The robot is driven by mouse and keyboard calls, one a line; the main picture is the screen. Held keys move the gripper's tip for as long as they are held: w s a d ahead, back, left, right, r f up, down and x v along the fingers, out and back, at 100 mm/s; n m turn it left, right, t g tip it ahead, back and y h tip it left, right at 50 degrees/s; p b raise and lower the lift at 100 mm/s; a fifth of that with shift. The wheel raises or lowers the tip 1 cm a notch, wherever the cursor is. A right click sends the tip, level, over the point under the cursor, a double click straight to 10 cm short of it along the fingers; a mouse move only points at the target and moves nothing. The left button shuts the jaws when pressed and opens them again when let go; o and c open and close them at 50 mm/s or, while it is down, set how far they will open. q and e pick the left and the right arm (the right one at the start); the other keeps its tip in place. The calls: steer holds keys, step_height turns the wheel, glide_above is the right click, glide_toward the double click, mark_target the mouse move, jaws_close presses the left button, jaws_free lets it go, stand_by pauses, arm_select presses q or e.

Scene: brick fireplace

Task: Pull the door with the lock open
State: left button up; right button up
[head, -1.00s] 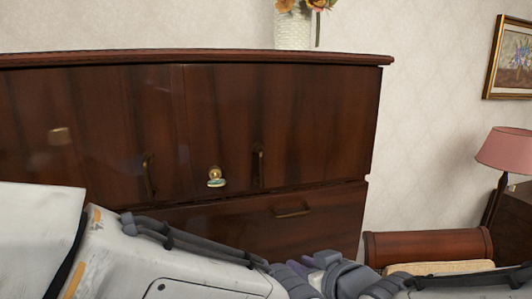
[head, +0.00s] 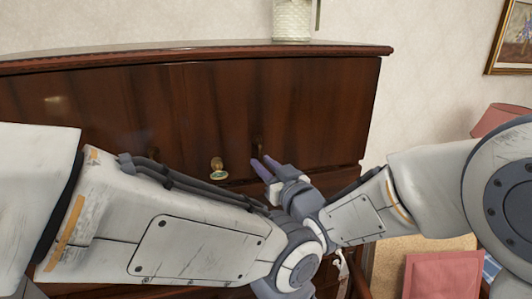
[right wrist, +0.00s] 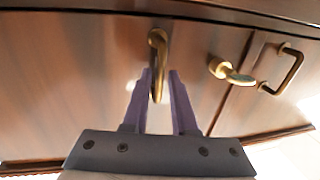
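The dark wooden cabinet's door (head: 320,110) has a brass handle (head: 258,147) and looks closed. A brass lock with a key (head: 217,170) is left of that handle. In the right wrist view, the handle (right wrist: 157,48) hangs between the purple fingers of my right gripper (right wrist: 159,75), which are apart on either side of it. The lock and key (right wrist: 228,70) are to the right there, near a door seam. In the head view, my right gripper (head: 262,168) is at the handle's lower end. My left gripper is out of sight; only the left arm shows.
Another brass handle (right wrist: 285,70) is beyond the lock in the right wrist view. A white vase (head: 292,20) stands on the cabinet top (head: 180,52). A pink lamp shade (head: 500,118) is at the right. My left arm crosses low in front of the cabinet.

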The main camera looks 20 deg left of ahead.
steer(key=shift+x, duration=0.9)
jaws_close()
stand_by(0.9)
